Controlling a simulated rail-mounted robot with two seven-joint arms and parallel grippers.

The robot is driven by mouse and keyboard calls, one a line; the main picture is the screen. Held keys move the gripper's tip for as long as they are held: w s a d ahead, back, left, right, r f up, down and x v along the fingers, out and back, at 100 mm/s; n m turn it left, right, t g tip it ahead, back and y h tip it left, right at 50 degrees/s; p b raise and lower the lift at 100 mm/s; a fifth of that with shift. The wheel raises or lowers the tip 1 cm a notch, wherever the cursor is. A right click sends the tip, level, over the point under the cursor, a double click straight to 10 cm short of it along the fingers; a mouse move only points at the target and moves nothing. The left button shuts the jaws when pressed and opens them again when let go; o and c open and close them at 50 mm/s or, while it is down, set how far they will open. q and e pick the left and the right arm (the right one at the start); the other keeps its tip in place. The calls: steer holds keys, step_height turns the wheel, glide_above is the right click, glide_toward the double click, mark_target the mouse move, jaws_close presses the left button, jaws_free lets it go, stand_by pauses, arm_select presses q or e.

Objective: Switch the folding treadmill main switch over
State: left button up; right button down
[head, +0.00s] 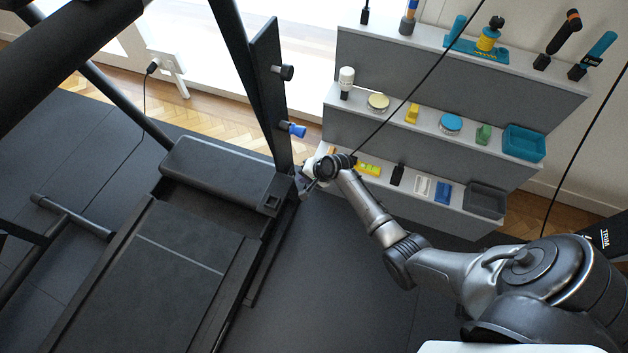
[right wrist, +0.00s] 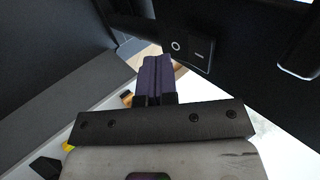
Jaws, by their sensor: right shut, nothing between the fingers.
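The treadmill main switch (right wrist: 188,50) is a black rocker in a black housing, with a white O on its left half and a white line on its right half. Which half is pressed in, I cannot tell. In the head view a small dark square (head: 272,203) on the corner of the treadmill's motor cover (head: 215,172) looks like the switch. My right gripper (head: 303,183) is beside that corner. Its purple fingers (right wrist: 155,68) are shut and empty, just left of and below the switch in the right wrist view; whether they touch it I cannot tell. My left gripper is not in view.
A treadmill upright (head: 270,85) with a black knob and a blue knob (head: 293,129) rises close to my right gripper. A grey stepped shelf (head: 440,75) with several small items stands behind my right arm. The dark floor (head: 365,290) right of the treadmill is clear.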

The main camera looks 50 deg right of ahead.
mark_target(292, 174)
steer(key=shift+w+a+f+b, duration=0.15)
steer(key=shift+w+a+b, duration=0.1)
steer(key=shift+w, duration=0.2)
steer(key=shift+w+a+f+b, duration=0.1)
steer(key=shift+w+a+b, duration=0.1)
steer(key=shift+w, duration=0.25)
steer(key=shift+w+f, duration=0.1)
steer(key=shift+w, duration=0.05)
